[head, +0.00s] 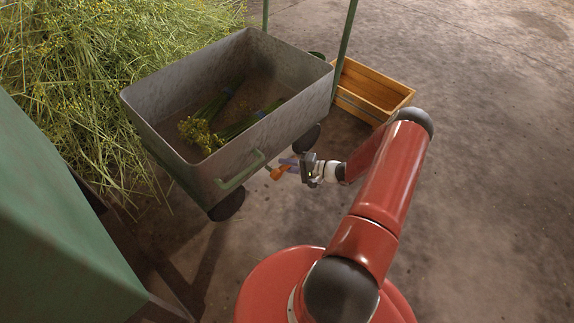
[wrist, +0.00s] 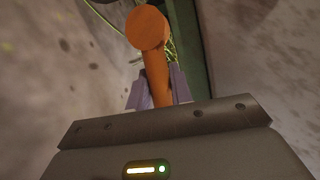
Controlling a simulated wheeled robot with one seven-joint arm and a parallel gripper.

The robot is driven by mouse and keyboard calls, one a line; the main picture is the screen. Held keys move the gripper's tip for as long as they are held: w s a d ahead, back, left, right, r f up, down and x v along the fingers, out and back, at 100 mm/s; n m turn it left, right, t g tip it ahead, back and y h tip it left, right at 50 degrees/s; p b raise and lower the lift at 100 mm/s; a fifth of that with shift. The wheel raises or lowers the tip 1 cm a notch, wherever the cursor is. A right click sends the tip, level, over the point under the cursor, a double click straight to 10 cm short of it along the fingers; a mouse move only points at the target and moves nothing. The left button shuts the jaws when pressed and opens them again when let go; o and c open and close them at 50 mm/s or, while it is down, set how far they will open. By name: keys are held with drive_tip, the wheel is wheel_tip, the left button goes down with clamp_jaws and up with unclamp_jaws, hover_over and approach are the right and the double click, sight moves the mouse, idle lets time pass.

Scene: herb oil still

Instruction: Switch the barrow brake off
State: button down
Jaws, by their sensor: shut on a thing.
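The barrow (head: 226,170) is a grey metal tub on a green frame with dark wheels, in the middle of the head view. An orange lever with a round knob, the brake lever (head: 277,173), sticks out low at its near side, right of the green handle (head: 243,172). My gripper (head: 290,166) is at this lever. In the wrist view the orange lever (wrist: 156,75) stands between my two pale purple fingers (wrist: 155,88), which are shut on it below the knob. The lever's pivot is hidden.
Bundles of cut herb (head: 215,122) lie in the tub. A big heap of herb (head: 90,70) is at the left. A wooden crate (head: 368,92) stands on the floor behind my arm. A green box-like body (head: 55,230) is at the near left. The floor at right is clear.

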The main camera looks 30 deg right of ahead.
drive_tip(key=shift+a+r+n+h+p, duration=0.1)
drive_tip(key=shift+r+n+h+p, duration=0.7)
drive_tip(key=shift+n, duration=0.6)
drive_tip(key=shift+r+h, duration=0.15)
drive_tip(key=shift+h, duration=0.15)
drive_tip(key=c, duration=1.3)
unclamp_jaws()
drive_tip(key=shift+o, duration=0.2)
drive_tip(key=shift+s, duration=0.1)
drive_tip(key=v, duration=0.7)
drive_tip(key=shift+s+d+r, duration=0.2)
drive_tip(key=shift+d, duration=0.1)
drive_tip(key=shift+r, duration=0.1)
